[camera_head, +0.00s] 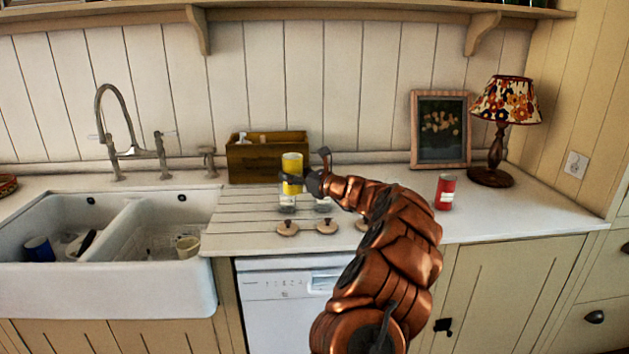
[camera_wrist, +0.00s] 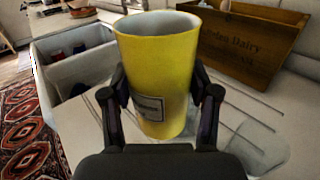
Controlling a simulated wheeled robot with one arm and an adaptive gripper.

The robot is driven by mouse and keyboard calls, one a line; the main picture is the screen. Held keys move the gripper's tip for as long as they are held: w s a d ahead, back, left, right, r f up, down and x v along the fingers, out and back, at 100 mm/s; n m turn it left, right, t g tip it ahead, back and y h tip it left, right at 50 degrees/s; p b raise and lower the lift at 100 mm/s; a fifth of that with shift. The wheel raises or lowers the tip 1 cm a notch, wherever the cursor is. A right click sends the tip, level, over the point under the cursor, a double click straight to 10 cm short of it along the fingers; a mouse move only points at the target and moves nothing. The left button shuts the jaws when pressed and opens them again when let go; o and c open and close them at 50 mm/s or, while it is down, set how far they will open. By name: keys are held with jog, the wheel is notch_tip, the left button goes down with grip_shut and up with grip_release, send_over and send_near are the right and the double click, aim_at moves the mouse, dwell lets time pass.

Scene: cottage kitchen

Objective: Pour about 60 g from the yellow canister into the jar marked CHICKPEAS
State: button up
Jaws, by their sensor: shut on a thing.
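My gripper (camera_head: 299,182) is shut on the yellow canister (camera_head: 291,168) and holds it above the counter near the wooden box. In the wrist view, the canister (camera_wrist: 158,75) stands between my two fingers (camera_wrist: 162,92), close to upright, its open rim up; its contents are hidden. Its small label is too blurred to read. A glass jar (camera_head: 287,204) is just below the canister in the head view. Another glass jar (camera_head: 323,205) stands to its right, partly hidden by my gripper. I cannot read which jar is marked CHICKPEAS. A glass jar (camera_wrist: 262,148) also shows at lower right in the wrist view.
Several round lids, one here (camera_head: 287,228), lie along the counter's front edge. A wooden box (camera_head: 252,163) stands behind. A red canister (camera_head: 445,192), picture frame (camera_head: 412,130) and lamp (camera_head: 505,103) are to the right. A double sink (camera_head: 165,285) is left.

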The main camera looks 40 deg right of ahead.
jog(key=shift+s+d+r, duration=0.1)
jog(key=shift+d+r, duration=0.05)
jog(key=shift+d, duration=0.05)
jog(key=shift+d+r+m+t+p, duration=0.3)
jog(key=shift+d+m+p, duration=0.1)
jog(key=shift+m+p, duration=0.6)
jog(key=shift+d+r+m+t+p, duration=0.3)
jog(key=shift+d+m+p, duration=0.1)
jog(key=shift+m+p, duration=0.6)
jog(key=d+f+m+h+p, duration=0.1)
jog(key=m+p, duration=0.1)
jog(key=m, duration=0.3)
jog(key=d+m+t+h+p, duration=0.1)
jog(key=m+p, duration=0.1)
jog(key=m, duration=0.3)
jog(key=d+f+m+t+h+p, duration=0.1)
jog(key=m+h+p, duration=0.1)
jog(key=m, duration=0.3)
jog(key=shift+s+d+f, duration=0.15)
jog(key=shift+s+f, duration=0.05)
jog(key=shift+f, duration=0.1)
jog(key=shift+m, duration=0.3)
